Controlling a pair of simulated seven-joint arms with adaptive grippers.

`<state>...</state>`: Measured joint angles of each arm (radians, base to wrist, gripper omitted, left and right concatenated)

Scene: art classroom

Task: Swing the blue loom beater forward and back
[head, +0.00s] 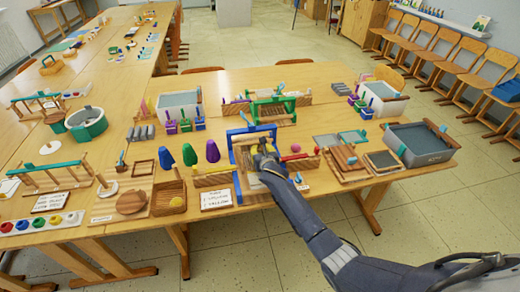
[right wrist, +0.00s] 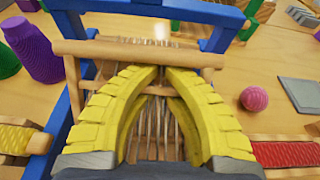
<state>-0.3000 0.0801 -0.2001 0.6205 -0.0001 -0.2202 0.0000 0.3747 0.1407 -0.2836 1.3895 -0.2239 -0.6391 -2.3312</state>
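The blue loom (head: 235,150) stands near the front edge of the middle table, with blue uprights and a blue crossbar (head: 253,129). In the right wrist view its blue crossbar (right wrist: 150,8) lies beyond the fingers, with blue sides left and right. A pale wooden bar (right wrist: 105,50) spans the loom at the fingertips, above light warp threads. My right gripper (head: 265,160) is over the loom. Its yellow fingers (right wrist: 165,70) come together at the tips, just at the wooden bar. I cannot tell whether they touch it; no blue part is between them. My left gripper is not in view.
Purple and green cones (head: 212,151) stand left of the loom. A pink ball (right wrist: 254,98) and a red-filled wooden tray (right wrist: 285,152) lie to its right. A green loom (head: 273,104) stands behind. Boards and a grey bin (head: 420,145) fill the right end.

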